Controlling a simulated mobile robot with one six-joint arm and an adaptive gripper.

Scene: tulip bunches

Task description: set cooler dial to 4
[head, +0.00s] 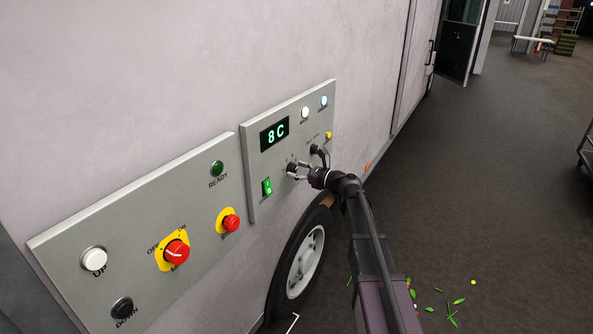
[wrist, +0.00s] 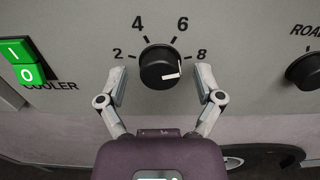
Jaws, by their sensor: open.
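The cooler dial (wrist: 158,66) is a round black knob with a white mark, in the middle of the wrist view. Its scale shows 2, 4, 6 and 8, and the white mark lies on its right side, near 8. In the head view the display (head: 274,134) reads 8C in green. My gripper (wrist: 161,82) is open, with one finger to the left and one to the right of the dial. Gaps show between the fingers and the knob. In the head view my gripper (head: 301,171) is at the panel, partly hiding the dial.
A green cooler switch (wrist: 22,63) is left of the dial and a second black knob (wrist: 305,70) is right. The left panel (head: 130,235) has red stop-type knobs and push buttons. A vehicle wheel (head: 305,262) is below. The floor at right is mostly open.

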